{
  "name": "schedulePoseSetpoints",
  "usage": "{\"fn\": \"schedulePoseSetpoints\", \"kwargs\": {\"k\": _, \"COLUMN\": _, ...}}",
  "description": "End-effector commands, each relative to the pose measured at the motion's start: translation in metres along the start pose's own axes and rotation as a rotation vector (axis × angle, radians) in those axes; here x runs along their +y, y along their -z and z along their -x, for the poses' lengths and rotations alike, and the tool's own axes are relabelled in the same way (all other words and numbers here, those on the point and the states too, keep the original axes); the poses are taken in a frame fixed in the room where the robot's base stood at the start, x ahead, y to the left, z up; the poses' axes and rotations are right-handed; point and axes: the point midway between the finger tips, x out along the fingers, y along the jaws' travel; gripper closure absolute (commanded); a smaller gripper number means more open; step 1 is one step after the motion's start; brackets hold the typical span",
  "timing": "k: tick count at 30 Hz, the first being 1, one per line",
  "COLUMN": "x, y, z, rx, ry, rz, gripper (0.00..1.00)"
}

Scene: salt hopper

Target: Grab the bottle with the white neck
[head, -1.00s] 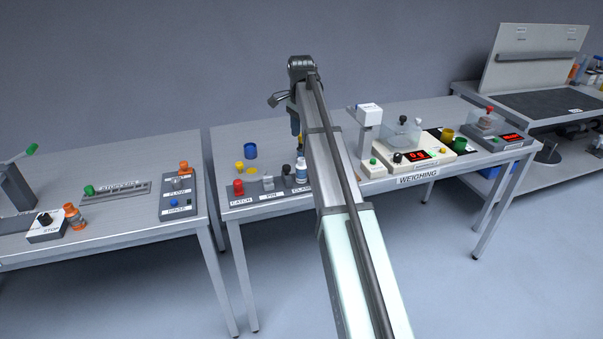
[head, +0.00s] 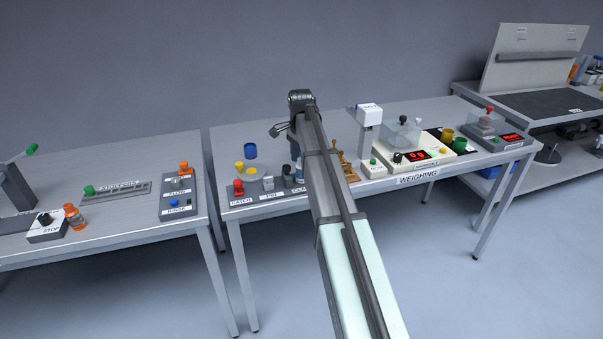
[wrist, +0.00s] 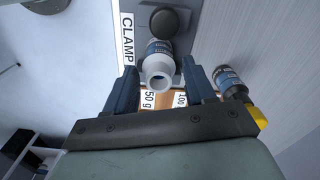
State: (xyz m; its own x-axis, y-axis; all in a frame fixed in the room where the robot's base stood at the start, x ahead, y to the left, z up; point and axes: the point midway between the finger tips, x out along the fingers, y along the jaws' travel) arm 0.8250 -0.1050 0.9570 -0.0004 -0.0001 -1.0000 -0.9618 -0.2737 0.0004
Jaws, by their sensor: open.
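The bottle with the white neck (wrist: 158,72) shows in the wrist view, seen from above with its open mouth towards the camera and a blue label band behind the neck. My gripper (wrist: 162,78) is open, with one blue-grey finger on each side of that neck. I cannot tell whether the fingers touch it. A second bottle (wrist: 230,82), with a blue label and a dark neck, stands just outside the right finger. In the head view my arm hides most of this spot.
A dark round knob (wrist: 164,20) by the CLAMP label sits close beyond the bottle. Wooden block with brass weights (head: 347,167) stands right of my arm. A red knob (head: 238,187) and a blue cup (head: 250,151) are to the left. The scale (head: 413,157) stands further right.

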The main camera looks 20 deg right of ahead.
Motion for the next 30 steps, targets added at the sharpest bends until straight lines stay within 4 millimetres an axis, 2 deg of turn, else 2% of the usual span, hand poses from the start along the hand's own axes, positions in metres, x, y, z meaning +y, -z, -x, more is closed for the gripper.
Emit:
{"fn": "schedulePoseSetpoints", "kwargs": {"k": 7, "x": 0.003, "y": 0.000, "z": -0.032, "rx": 0.000, "ry": -0.001, "rz": 0.000, "gripper": 0.46}}
{"fn": "schedulePoseSetpoints", "kwargs": {"k": 16, "x": 0.002, "y": 0.000, "z": -0.038, "rx": 0.001, "ry": 0.002, "rz": 0.000, "gripper": 0.46}}
{"fn": "schedulePoseSetpoints", "kwargs": {"k": 30, "x": 0.002, "y": 0.000, "z": -0.037, "rx": 0.001, "ry": 0.001, "rz": 0.000, "gripper": 0.91}}
